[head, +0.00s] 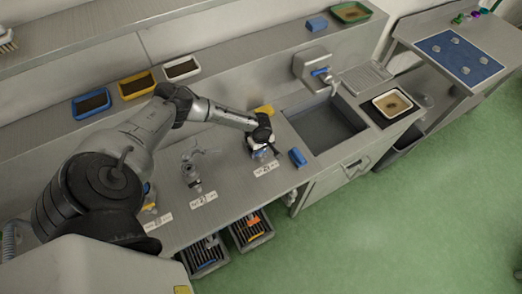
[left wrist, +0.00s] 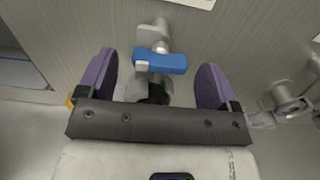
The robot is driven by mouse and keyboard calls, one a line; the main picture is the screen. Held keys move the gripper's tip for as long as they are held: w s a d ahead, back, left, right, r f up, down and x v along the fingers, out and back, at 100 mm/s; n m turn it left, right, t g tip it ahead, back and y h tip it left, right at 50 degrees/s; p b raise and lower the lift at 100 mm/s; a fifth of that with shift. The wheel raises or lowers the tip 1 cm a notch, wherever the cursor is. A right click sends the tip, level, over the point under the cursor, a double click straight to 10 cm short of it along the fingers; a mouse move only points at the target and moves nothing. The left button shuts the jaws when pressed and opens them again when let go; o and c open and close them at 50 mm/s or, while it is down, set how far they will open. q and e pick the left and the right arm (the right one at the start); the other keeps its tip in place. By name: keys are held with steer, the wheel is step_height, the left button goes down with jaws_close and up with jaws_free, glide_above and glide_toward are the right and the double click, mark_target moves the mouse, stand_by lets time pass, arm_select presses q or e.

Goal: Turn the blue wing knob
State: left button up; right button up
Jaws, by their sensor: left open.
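The blue wing knob (left wrist: 162,62) sits on a metal valve fitting (left wrist: 153,37) in the left wrist view. It lies crosswise between the two purple finger pads of my left gripper (left wrist: 158,72), with a gap on each side. The left gripper is open and empty. In the head view, my left gripper (head: 262,149) is low over the steel bench, left of the sink, and mostly hides the knob there. Whether a pad touches the knob's far side cannot be told. My right gripper is not in view.
Another metal fitting (head: 191,172) stands on the bench to the left, behind a white label (head: 203,199). A blue block (head: 298,157) lies right of my gripper, near the sink (head: 325,124). Slotted crates (head: 250,231) stand below the bench's front edge.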

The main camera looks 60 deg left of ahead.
arm_select(q)
steer(key=shift+f, duration=0.65)
steer(key=shift+c, duration=0.5)
